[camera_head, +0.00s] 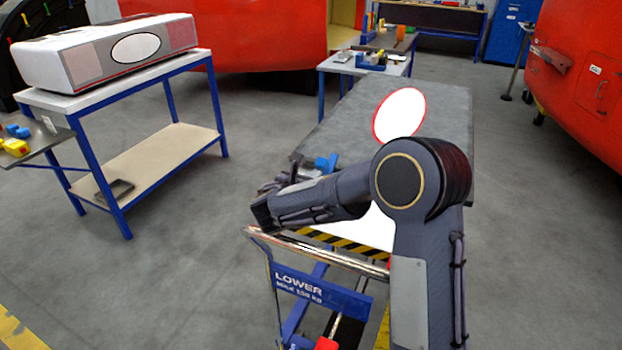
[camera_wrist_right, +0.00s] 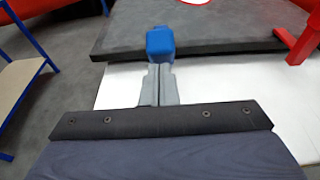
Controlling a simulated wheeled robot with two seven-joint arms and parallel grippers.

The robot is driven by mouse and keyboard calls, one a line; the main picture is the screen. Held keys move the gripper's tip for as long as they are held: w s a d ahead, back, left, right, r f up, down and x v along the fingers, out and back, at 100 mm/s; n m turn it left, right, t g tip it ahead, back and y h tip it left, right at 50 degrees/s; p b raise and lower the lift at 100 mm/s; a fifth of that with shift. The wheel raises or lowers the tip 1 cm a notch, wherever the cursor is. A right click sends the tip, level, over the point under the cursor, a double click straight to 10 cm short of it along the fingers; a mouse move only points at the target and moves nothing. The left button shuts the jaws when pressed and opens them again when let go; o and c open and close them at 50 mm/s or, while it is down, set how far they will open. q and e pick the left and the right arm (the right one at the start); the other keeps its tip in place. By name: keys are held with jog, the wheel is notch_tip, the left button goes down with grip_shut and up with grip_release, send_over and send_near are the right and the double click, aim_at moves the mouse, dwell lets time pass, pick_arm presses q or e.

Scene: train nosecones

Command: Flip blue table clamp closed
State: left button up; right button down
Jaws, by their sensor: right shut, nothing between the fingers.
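The blue table clamp (camera_head: 326,163) shows at the near left edge of the grey tabletop (camera_head: 345,125), partly behind my right arm. In the right wrist view its blue part (camera_wrist_right: 160,42) stands upright at the tabletop edge, straight beyond my right gripper's tips. My right gripper (camera_wrist_right: 158,72) is shut and empty, its grey fingers together and pointing at the blue part. Whether the tips touch it I cannot tell. In the head view the right gripper (camera_head: 276,184) is small and partly hidden by my arm. My left gripper is not in view.
A red clamp-like part (camera_wrist_right: 300,42) stands at the right in the wrist view. A blue-framed lift cart (camera_head: 320,290) stands below my arm. A bench (camera_head: 110,80) with a white nosecone (camera_head: 105,50) is at the left. Open floor lies between bench and cart.

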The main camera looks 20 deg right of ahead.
aim_at(323, 158)
jog(key=r+y+p, duration=0.1)
jog(key=p, duration=0.2)
jog(key=w+d+r+g+p, duration=0.1)
jog(key=p, duration=0.2)
jog(key=w+d+r+g+y+p, duration=0.1)
jog(key=p, duration=0.2)
jog(key=shift+r+y+p, duration=0.3)
jog(key=shift+p, duration=0.1)
jog(key=shift+w+d+g+p, duration=0.1)
jog(key=shift+d+g+p, duration=0.2)
jog(key=shift+p, duration=0.1)
jog(key=shift+w+d, duration=0.15)
jog(key=shift+w, duration=0.05)
jog(key=shift+w+d+r+p, duration=0.1)
jog(key=shift+w+d+p, duration=0.2)
jog(key=shift+w+d, duration=0.15)
jog(key=shift+w+d+r, duration=0.1)
jog(key=shift+d+r, duration=0.1)
